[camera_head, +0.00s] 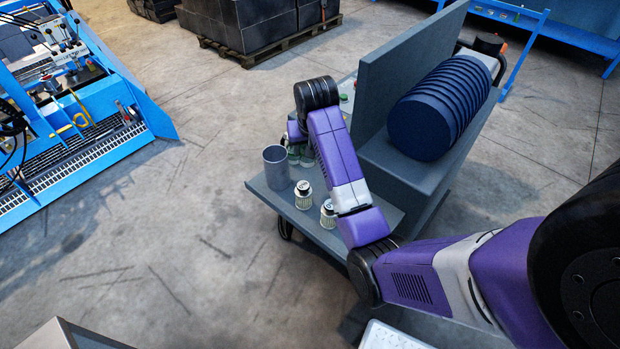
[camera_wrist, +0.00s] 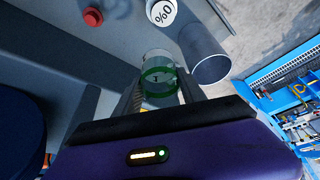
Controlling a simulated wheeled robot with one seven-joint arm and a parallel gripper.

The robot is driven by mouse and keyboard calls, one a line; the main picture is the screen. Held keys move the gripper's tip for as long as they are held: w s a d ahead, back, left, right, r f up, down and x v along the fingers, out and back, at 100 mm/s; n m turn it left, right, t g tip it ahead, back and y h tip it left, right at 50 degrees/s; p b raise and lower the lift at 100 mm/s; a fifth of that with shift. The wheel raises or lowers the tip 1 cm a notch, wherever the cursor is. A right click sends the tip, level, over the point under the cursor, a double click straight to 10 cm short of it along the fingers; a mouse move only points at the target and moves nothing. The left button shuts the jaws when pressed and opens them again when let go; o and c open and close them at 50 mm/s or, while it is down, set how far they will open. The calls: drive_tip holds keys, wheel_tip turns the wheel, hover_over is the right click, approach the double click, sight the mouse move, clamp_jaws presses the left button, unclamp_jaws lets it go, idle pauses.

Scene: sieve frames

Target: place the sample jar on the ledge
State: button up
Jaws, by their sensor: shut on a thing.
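My gripper (camera_wrist: 159,82) is shut on a clear glass sample jar (camera_wrist: 160,66) with a green band, one finger on each side of it. In the head view my arm hides most of my gripper, and clear glass with green (camera_head: 307,158) shows beside the arm. The grey front ledge (camera_head: 282,203) of the cart lies below it. I cannot tell whether the held jar touches the surface.
A grey open cup (camera_head: 276,168) stands at the ledge's left corner, close to the jar. An upright panel (camera_head: 400,70) and dark blue sieve frames (camera_head: 425,125) stand to the right.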

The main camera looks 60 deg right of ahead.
wheel_tip(320, 180, down, 12)
idle(0.5)
drive_tip(key=shift+f, duration=0.1)
drive_tip(key=o, duration=1.4)
drive_tip(key=shift+c, duration=0.2)
